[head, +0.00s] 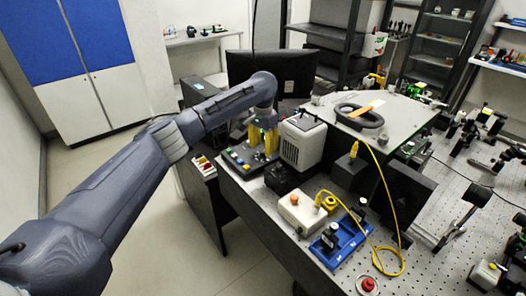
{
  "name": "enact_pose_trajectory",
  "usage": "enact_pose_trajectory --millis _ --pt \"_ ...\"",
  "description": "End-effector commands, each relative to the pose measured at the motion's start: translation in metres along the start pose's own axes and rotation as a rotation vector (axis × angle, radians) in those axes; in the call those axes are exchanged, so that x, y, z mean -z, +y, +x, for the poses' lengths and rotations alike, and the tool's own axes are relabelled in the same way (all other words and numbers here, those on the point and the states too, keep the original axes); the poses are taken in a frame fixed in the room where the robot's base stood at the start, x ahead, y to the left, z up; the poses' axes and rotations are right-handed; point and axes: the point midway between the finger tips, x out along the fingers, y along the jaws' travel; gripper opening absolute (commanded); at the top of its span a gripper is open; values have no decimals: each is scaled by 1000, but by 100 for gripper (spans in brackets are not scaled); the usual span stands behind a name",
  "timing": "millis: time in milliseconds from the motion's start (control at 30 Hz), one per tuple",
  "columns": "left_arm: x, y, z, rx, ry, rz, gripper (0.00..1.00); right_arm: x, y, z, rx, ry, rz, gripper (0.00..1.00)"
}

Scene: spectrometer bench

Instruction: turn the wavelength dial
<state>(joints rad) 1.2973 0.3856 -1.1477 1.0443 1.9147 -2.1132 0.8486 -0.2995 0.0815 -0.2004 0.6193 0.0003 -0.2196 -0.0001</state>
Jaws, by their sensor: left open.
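My left arm reaches across from the left to the back corner of the bench. My left gripper (262,151) points down with its yellowish fingers apart, over or just beside a dark control box (240,161) with small coloured knobs or buttons. The picture is too small to tell which of these is the wavelength dial, and the gripper may hide it. I cannot tell whether the fingers touch anything. My right gripper is not in view.
A white-grey instrument (303,141) stands close to the right of the gripper. A dark monitor (290,72) is behind. A white box (300,211), a blue tray (338,244) and a looping yellow cable (392,205) lie nearer. The perforated bench top (425,267) has bare patches.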

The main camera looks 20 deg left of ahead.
Motion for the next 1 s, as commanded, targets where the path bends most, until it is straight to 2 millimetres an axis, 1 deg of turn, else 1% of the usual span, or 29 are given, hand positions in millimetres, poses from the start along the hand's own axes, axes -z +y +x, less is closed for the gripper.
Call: enact_pose_trajectory --millis 33,200,400,500,700,1000 --pt "1 -1 -11 2 4 -1 45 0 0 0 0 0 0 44" --pt "1 0 -42 2 4 1 45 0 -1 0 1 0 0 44" --pt "0 0 -71 2 3 0 45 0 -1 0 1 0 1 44" --pt "0 0 -82 1 2 0 45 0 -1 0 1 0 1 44" --pt "0 0 -93 0 2 -1 45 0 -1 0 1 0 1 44" --pt "0 0 -95 0 1 -1 45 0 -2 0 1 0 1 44"
